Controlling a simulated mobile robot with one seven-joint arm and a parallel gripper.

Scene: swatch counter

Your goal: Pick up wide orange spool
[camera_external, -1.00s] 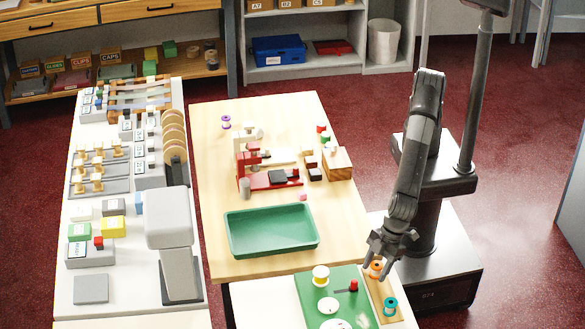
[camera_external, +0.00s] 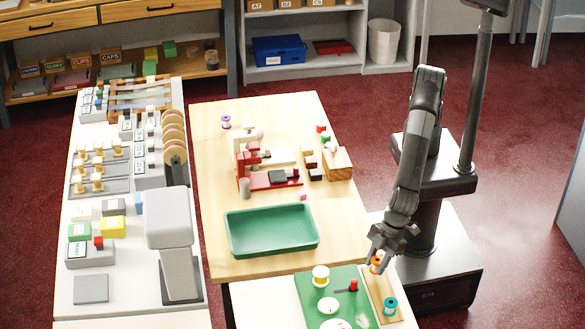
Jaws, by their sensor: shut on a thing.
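The orange spool (camera_external: 376,264) is at the far end of the wooden strip (camera_external: 392,287) beside the green board. My gripper (camera_external: 378,257) points down over it with its fingers shut around the spool, which is partly hidden by them. I cannot tell whether the spool is clear of the strip.
A teal spool (camera_external: 390,306) stands nearer on the same strip. The green board (camera_external: 345,277) holds a yellow-and-white spool (camera_external: 320,275), a red-knobbed part (camera_external: 353,285) and white discs. A green tray (camera_external: 270,231) lies on the table behind.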

